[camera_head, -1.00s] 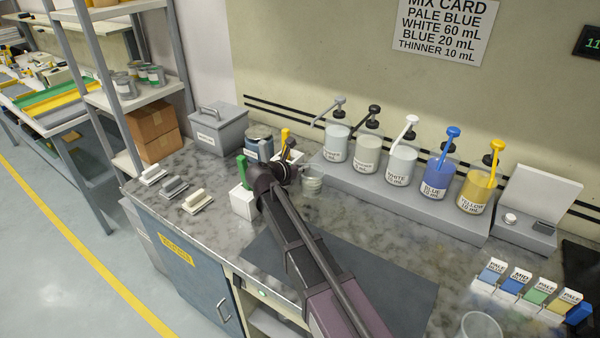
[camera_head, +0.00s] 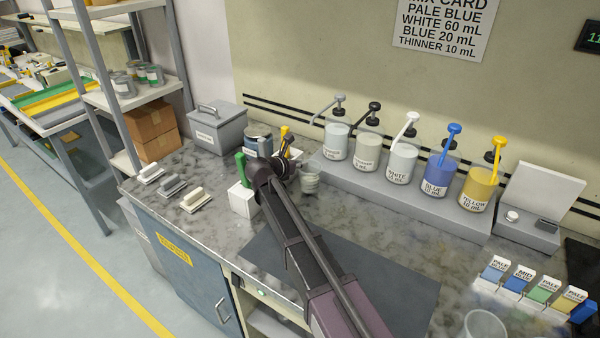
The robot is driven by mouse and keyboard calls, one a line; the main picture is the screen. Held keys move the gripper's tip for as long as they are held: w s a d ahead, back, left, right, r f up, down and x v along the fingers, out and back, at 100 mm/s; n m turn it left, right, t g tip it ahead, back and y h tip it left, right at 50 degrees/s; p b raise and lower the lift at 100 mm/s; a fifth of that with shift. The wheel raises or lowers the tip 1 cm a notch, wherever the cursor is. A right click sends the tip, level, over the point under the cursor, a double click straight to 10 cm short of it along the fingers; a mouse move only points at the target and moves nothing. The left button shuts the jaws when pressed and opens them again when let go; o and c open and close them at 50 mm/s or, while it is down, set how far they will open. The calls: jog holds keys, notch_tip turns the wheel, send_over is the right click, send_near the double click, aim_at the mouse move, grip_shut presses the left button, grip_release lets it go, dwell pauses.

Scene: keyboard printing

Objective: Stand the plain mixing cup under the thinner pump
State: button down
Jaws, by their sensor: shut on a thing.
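A small clear cup (camera_head: 311,183) is at the end of my arm, just left of the front of the pump plinth. My gripper (camera_head: 297,176) is shut on this cup, though my own wrist hides most of the fingers. The cup looks upright; I cannot tell whether it touches the counter. On the plinth (camera_head: 400,197) stand several pump bottles. The leftmost has a grey pump (camera_head: 336,140), the one beside it a black pump (camera_head: 367,150). Their labels are too small to read surely, so I cannot tell which is thinner. The cup is under no spout.
Another clear cup (camera_head: 485,326) stands at the lower right edge. A white block with a green handle (camera_head: 242,198), a dark can (camera_head: 258,145) and a yellow-handled item (camera_head: 286,140) crowd my wrist. A dark mat (camera_head: 385,275) lies clear in front of the plinth.

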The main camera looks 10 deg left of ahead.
jog(key=shift+f+b, duration=0.7)
jog(key=shift+f, duration=0.3)
jog(key=shift+f, duration=0.15)
jog(key=c, duration=0.8)
grip_release()
jog(key=shift+o, duration=0.2)
jog(key=shift+s+r, duration=0.15)
jog(key=shift+r, duration=0.15)
jog(key=shift+s+a+r+p, duration=0.1)
jog(key=shift+s+a+p, duration=0.1)
jog(key=shift+s+p, duration=0.1)
jog(key=p+v, duration=0.4)
jog(key=v, duration=0.7)
